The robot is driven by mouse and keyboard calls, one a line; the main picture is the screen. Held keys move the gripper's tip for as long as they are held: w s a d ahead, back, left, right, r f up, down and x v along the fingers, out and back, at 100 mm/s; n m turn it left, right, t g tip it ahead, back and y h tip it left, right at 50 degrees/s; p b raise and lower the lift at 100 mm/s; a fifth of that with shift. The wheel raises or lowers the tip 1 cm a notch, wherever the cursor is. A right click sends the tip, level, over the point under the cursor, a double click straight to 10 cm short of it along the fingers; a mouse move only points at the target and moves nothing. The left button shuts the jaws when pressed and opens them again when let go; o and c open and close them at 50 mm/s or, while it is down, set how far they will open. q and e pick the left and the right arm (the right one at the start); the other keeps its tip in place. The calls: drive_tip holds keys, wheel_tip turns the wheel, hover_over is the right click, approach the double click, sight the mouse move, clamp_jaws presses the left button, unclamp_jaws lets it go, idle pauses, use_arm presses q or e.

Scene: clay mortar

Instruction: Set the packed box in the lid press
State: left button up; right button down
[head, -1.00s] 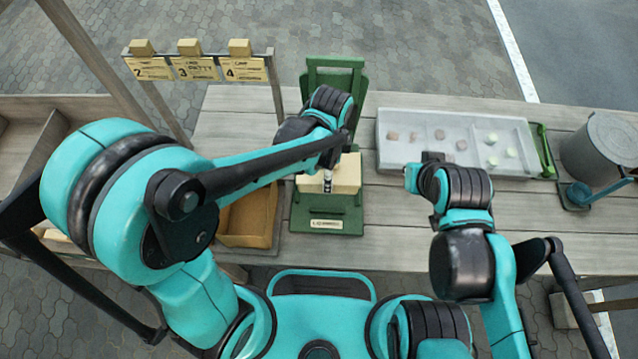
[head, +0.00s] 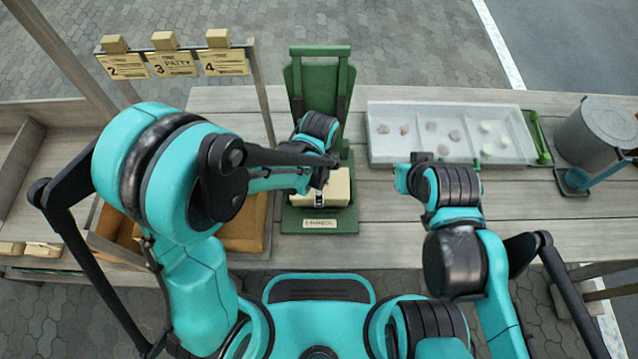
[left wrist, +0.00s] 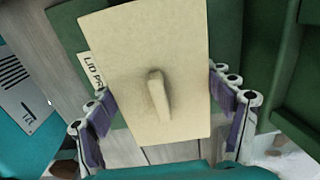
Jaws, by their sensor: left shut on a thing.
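The packed box (head: 338,188) is cream with a closed lid, and lies over the front base of the green lid press (head: 322,222). I cannot tell whether the box touches the base. My left wrist hides the box's back left part. My right gripper (head: 405,178) hangs right of the press, its fingers hidden.
A pale tray (head: 375,150) with several small pieces lies to the right. Beyond it stands a grey pot (head: 595,135). A brown open bin (head: 245,240) is left of the press. A numbered card rack (head: 175,62) stands back left. Bare planks lie front right.

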use_arm(q)
drive_tip(key=o, duration=1.2)
drive_tip(key=shift+f, duration=0.15)
drive_tip(key=shift+c, duration=0.2)
drive_tip(key=shift+r, duration=0.25)
wheel_tip(320, 180, up, 12)
drive_tip(key=p, duration=0.5)
drive_tip(key=s+a+r+n+t, duration=0.2)
drive_tip(key=a+r+n, duration=0.3)
drive_tip(key=a+n, duration=0.4)
drive_tip(key=s+a+r+n+t, duration=0.3)
drive_tip(key=a+r+n+t, duration=0.2)
drive_tip(key=a+n, duration=0.3)
drive_tip(key=shift+a+n, duration=0.4)
drive_tip(key=shift+n, duration=0.1)
